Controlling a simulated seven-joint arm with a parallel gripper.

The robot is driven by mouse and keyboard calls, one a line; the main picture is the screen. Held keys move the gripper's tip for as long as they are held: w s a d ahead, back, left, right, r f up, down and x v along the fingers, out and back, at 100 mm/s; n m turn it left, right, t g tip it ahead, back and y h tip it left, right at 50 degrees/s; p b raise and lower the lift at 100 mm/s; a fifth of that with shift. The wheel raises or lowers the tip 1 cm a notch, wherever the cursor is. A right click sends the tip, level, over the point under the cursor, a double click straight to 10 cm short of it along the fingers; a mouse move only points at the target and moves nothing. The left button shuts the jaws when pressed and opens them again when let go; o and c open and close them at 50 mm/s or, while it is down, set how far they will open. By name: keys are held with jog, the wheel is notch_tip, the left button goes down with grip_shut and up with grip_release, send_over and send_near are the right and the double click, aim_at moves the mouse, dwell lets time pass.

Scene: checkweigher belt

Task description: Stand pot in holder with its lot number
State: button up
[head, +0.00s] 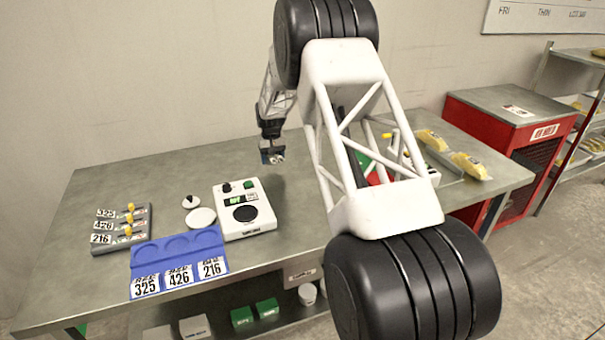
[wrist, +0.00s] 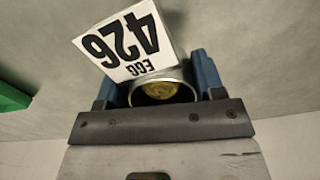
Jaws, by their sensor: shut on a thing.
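My gripper (head: 272,153) hangs above the far part of the metal table, well apart from the blue holder. In the wrist view my gripper (wrist: 157,80) has its blue fingers shut on a small metal pot (wrist: 185,92) with yellow contents. A white tag reading EGG 426 (wrist: 125,42) is at the pot and covers part of it. In the head view the pot is too small to make out clearly. The blue holder (head: 152,250) lies near the front left, with three round, empty-looking recesses above labels 325, 426 and 216, left to right.
A white scale (head: 262,222) with a black pan stands right of the holder. A white disc (head: 201,217) and a small knobbed lid (head: 190,202) lie between. A grey rack (head: 144,226) with yellow-topped pegs is at left. Yellow bags (head: 468,165) lie at right. My arm hides the table's middle right.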

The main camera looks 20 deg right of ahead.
jog(key=shift+m, duration=0.4)
jog(key=s+d, duration=0.2)
jog(key=s, duration=0.2)
jog(key=s+d+r, duration=0.1)
jog(key=s+d, duration=0.1)
jog(key=s, duration=0.2)
jog(key=s+d, duration=0.2)
jog(key=s, duration=0.2)
jog(key=shift+r, duration=0.15)
jog(key=shift+m, duration=0.3)
jog(key=s+d, duration=0.1)
jog(key=s, duration=0.2)
jog(key=s+d, duration=0.1)
jog(key=s, duration=0.3)
jog(key=s+d, duration=0.1)
jog(key=s, duration=0.2)
jog(key=shift+s, duration=0.15)
jog(key=shift+s+d, duration=0.2)
jog(key=shift+s, duration=0.55)
jog(key=shift+w, duration=0.1)
send_over(313, 176)
jog(key=shift+w+d+f, duration=0.1)
jog(key=shift+f, duration=0.65)
jog(key=shift+f, duration=0.15)
jog(key=shift+f, duration=1.6)
jog(key=shift+f, duration=0.15)
